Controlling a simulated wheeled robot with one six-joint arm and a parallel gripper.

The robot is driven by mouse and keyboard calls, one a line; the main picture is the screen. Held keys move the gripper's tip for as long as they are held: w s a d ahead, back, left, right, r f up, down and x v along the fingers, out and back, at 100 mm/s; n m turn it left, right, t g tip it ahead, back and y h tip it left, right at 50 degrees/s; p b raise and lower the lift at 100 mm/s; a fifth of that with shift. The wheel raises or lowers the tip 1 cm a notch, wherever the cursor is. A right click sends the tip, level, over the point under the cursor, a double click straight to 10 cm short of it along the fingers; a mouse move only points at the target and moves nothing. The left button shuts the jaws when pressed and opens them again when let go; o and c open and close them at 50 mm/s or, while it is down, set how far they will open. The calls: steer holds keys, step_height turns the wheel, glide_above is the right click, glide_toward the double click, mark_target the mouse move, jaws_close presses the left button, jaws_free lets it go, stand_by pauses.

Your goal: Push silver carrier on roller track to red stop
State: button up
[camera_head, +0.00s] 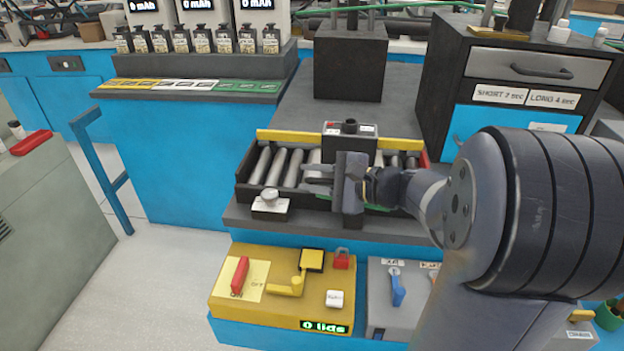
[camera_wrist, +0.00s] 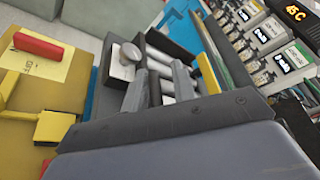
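The roller track (camera_head: 245,172) lies on the dark bench, with a yellow rail along its back and bare silver rollers at its left. Red (camera_head: 424,158) shows at the track's right end. My gripper (camera_head: 318,179) is over the middle of the track, its fingers pointing left. In the wrist view, my gripper's fingers (camera_wrist: 160,88) stand apart with rollers visible between them. Nothing is seen held. I cannot pick out the silver carrier for certain; my gripper and wrist hide much of the track's middle and right.
A dark block with a knob (camera_head: 350,143) rises at the track's middle. A white block with a round silver knob (camera_head: 270,205) sits at the front left. A yellow control panel (camera_head: 225,290) is below. A black drawer cabinet (camera_head: 520,70) stands right.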

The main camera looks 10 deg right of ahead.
steer(key=shift+o, duration=0.6)
steer(key=shift+f, duration=0.1)
steer(key=v, duration=1)
steer(key=shift+s+d, duration=0.25)
steer(key=shift+d, duration=0.05)
steer(key=shift+r+p, duration=0.2)
steer(key=shift+p, duration=0.1)
steer(key=w+a+r+n+g+h+p, duration=0.35)
steer(key=r+n+g+h+p, duration=0.25)
steer(key=n+p, duration=0.6)
steer(key=w+a+r+n+g+h+p, duration=0.3)
steer(key=w+r+n+g+h+p, duration=0.4)
steer(key=n, duration=1)
steer(key=s+f+y+p, duration=0.1)
steer(key=s+f, duration=0.3)
steer(key=f, duration=0.8)
steer(key=shift+a+f+t+y+p, duration=0.25)
steer(key=shift+t+y+p, duration=0.15)
steer(key=shift+p, duration=0.15)
steer(key=shift+s, duration=0.1)
steer(key=shift+c, duration=0.2)
